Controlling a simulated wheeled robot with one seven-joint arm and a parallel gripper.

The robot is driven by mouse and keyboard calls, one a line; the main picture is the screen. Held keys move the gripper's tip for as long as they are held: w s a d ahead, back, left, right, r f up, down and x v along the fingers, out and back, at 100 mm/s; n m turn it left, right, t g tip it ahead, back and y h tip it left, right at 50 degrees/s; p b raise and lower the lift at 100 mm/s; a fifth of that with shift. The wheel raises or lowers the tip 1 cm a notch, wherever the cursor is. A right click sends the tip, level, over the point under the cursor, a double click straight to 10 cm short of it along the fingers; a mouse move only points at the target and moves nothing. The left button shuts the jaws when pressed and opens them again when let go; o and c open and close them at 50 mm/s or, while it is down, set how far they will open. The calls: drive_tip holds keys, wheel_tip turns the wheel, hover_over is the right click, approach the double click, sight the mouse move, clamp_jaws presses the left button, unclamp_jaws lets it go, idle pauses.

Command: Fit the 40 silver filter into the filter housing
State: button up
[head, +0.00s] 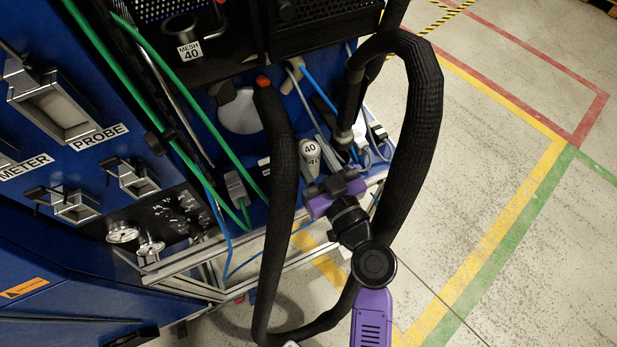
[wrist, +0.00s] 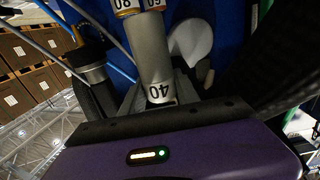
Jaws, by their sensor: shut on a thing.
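The silver filter (head: 310,152) is a pale cylinder marked 40 and stands near the middle of the head view. In the wrist view its grey body (wrist: 150,48) runs up from my gripper, with the 40 label upside down. My gripper (head: 318,179) is shut on the filter; the fingertips are mostly hidden in the head view. A dark cup-shaped holder (head: 181,27) labelled MESH 40, which looks like the filter housing, is at the upper left, well apart from the filter.
Thick black hoses (head: 422,125) loop on both sides of my arm. Green hoses (head: 150,65) cross the blue machine at left. Cables and a white connector (head: 377,130) lie right of the filter. Floor at right is clear.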

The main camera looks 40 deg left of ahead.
drive_tip(key=b+v, duration=0.3)
drive_tip(key=v, duration=0.7)
drive_tip(key=shift+d, duration=0.2)
idle(0.4)
